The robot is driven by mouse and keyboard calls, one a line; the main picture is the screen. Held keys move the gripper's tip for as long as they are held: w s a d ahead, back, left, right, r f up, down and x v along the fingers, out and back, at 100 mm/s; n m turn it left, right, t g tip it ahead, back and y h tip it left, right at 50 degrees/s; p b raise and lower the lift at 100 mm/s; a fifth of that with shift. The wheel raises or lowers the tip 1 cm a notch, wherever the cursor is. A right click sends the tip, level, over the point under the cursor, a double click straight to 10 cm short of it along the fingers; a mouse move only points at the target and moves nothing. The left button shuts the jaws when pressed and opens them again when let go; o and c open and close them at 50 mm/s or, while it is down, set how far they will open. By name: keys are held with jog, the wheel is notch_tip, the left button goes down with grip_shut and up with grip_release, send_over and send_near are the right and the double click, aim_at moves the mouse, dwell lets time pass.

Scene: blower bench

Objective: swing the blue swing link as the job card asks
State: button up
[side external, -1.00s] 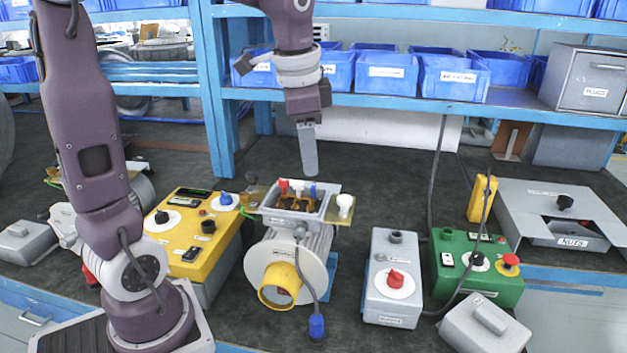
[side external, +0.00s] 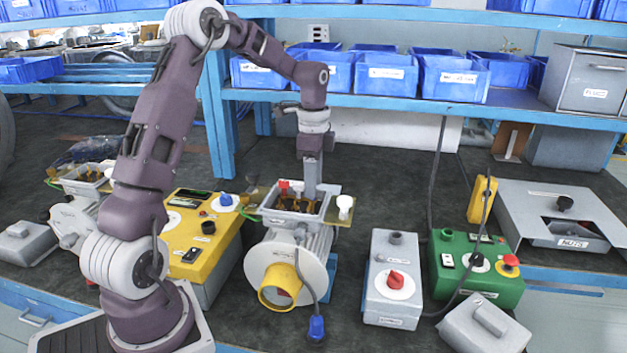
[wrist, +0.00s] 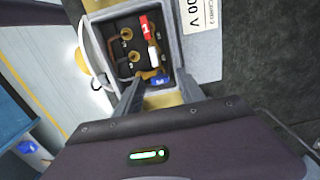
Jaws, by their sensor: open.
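The blue swing link (wrist: 160,79) lies in the open terminal box (side external: 266,211), at the end nearest my gripper in the wrist view. A white link (wrist: 152,57) and a red link (wrist: 145,27) marked 1 lie in a row beyond it. Brass terminals (wrist: 134,55) show beside them. My gripper (wrist: 158,80) is open, its fingers on either side of the blue link in that picture; contact cannot be told. In the side view my gripper (side external: 311,192) points down into the box and hides the blue link; the red link (side external: 284,187) shows to its left.
The box sits on a blower motor (side external: 275,262) with a yellow ring (side external: 280,287). A white knob (side external: 345,204) stands right of the box. A yellow control box (side external: 200,235), grey switch box (side external: 393,285) and green box (side external: 476,265) stand around. A card (wrist: 193,15) lies beside the box.

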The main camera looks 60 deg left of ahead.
grip_shut()
jog(key=shift+n, duration=3.4)
grip_release()
